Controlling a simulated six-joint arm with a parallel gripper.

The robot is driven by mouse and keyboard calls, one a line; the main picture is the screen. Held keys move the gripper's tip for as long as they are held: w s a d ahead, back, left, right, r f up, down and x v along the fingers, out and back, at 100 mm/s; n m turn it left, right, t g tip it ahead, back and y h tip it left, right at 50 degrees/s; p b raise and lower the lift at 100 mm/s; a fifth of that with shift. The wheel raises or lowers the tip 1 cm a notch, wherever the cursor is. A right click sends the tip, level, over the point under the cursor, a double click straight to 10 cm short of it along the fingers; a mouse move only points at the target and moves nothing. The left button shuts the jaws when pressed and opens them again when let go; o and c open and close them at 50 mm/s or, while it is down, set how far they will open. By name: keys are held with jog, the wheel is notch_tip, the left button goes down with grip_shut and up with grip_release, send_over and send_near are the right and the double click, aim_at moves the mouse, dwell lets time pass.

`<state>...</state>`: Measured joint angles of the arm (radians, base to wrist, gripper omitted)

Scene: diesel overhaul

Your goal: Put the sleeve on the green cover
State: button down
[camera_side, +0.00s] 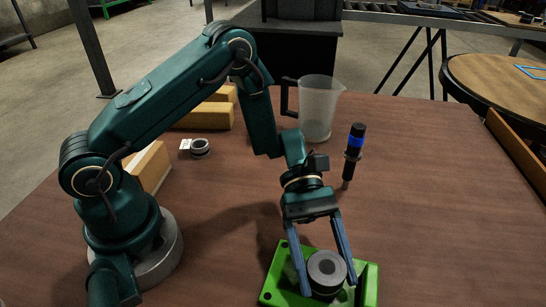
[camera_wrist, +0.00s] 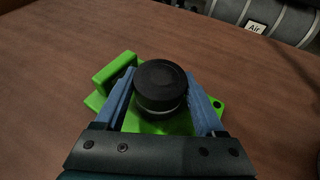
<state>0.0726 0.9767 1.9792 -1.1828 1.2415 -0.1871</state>
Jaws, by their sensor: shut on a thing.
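The sleeve (camera_side: 327,268) is a short dark grey cylinder with a darker top, upright between my fingers. It also shows in the wrist view (camera_wrist: 160,84), with a lighter band near its lower edge. My gripper (camera_side: 329,285) is shut on it, one blue finger on each side. The green cover (camera_side: 270,292) lies on the table directly under the sleeve; it shows in the wrist view (camera_wrist: 112,70) with a raised wall and a hole at one corner. The sleeve's underside is hidden, so I cannot tell whether it touches the cover.
A black and blue tool (camera_side: 353,150) stands upright behind the cover. A clear jug (camera_side: 318,105) stands further back. A small metal ring (camera_side: 200,147) and yellow blocks (camera_side: 205,115) are at the left. The table right of the cover is clear.

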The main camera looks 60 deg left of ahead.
jog(key=shift+c, duration=1.3)
grip_release()
jog(key=shift+f, duration=0.1)
jog(key=v, duration=1.2)
jog(key=s+a+r+m+t+y, duration=0.7)
jog(key=s+r+m+t+y, duration=0.2)
jog(key=m+y, duration=0.3)
jog(key=shift+s+a+m+t, duration=0.35)
jog(key=shift+s+m+t, duration=0.35)
jog(key=shift+t, duration=0.2)
